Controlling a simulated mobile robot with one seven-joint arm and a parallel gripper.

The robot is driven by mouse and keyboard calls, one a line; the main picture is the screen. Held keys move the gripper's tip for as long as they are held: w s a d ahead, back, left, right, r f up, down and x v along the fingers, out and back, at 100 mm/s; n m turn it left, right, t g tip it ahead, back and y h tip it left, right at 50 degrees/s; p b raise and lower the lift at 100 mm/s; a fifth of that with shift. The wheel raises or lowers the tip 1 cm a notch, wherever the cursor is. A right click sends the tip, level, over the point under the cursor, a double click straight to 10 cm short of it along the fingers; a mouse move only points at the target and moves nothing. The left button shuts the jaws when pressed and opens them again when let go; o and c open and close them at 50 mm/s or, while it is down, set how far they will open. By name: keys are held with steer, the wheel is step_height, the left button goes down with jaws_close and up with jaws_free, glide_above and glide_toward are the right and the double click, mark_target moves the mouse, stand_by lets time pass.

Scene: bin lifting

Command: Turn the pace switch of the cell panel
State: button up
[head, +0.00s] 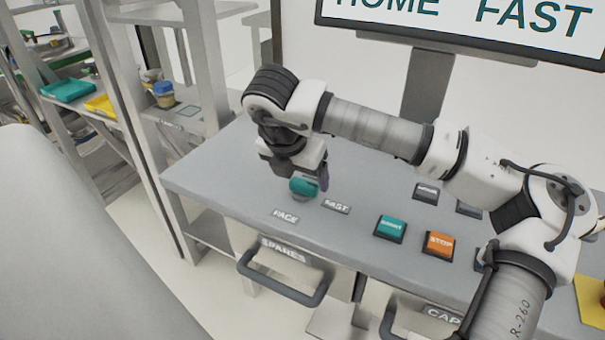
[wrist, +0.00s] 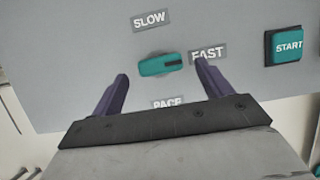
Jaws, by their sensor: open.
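The pace switch is a teal knob (wrist: 160,65) on the grey panel top, between the SLOW label (wrist: 152,19) and the PACE label (wrist: 167,103). Its dark mark points right, towards the FAST label (wrist: 208,51). In the head view the knob (head: 303,188) shows just under my gripper (head: 308,177). In the wrist view my gripper (wrist: 160,72) is open and empty, with one purple finger to the lower left of the knob and the other to its lower right. Neither finger visibly touches it.
A teal START button (head: 390,227), an orange STOP button (head: 438,245) and dark buttons (head: 427,191) lie to the right on the panel. A screen (head: 470,20) above reads HOME and FAST. A drawer labelled SPARES (head: 283,249) has a handle below the front edge.

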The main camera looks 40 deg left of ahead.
mark_target(304, 189)
steer(key=shift+x, duration=1.4)
steer(key=shift+c, duration=0.5)
steer(key=c, duration=0.9)
